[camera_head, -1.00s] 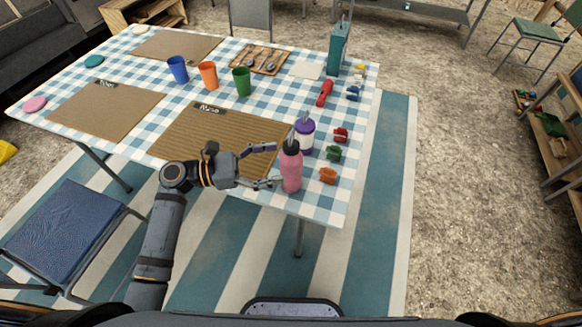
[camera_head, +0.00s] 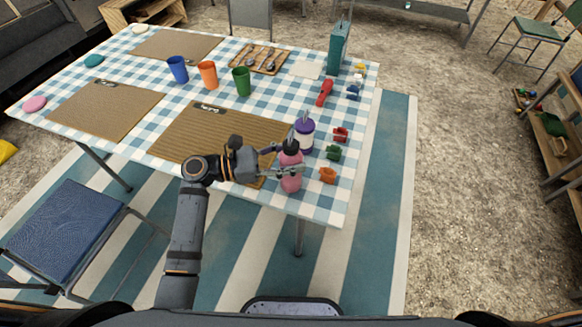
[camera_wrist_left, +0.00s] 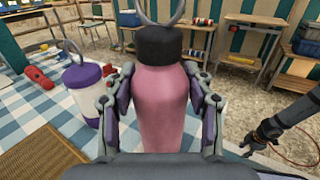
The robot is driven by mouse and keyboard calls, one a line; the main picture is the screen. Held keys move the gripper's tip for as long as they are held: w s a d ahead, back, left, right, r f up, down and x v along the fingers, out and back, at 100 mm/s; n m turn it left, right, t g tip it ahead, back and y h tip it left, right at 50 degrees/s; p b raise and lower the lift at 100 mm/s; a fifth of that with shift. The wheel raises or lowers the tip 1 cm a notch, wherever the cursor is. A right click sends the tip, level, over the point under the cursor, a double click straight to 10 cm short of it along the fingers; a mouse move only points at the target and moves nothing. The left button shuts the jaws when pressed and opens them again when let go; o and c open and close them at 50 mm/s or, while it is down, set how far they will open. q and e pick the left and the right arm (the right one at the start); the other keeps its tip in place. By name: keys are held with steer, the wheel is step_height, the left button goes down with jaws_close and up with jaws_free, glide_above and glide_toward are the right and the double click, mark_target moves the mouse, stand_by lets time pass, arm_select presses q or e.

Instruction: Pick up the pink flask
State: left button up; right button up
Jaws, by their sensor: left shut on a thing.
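The pink flask (camera_head: 291,181) stands upright near the front right edge of the checked table, with a black cap and a loop on top. In the left wrist view the pink flask (camera_wrist_left: 163,105) fills the middle, between the two fingers. My left gripper (camera_head: 288,167) is shut on the flask's body and covers part of it in the head view; in the wrist view the left gripper (camera_wrist_left: 160,108) has a finger on each side of it. My right gripper is not in the head view; a dark arm part shows at the right of the wrist view.
A purple and white bottle (camera_head: 304,136) stands just behind the flask. Orange (camera_head: 327,175), green (camera_head: 333,153) and red (camera_head: 341,134) small items lie to its right. A brown placemat (camera_head: 215,135) lies to the left. A blue chair (camera_head: 62,230) stands at the front left.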

arm_select(q)
steer(key=shift+c, duration=0.7)
steer(key=shift+r, duration=0.15)
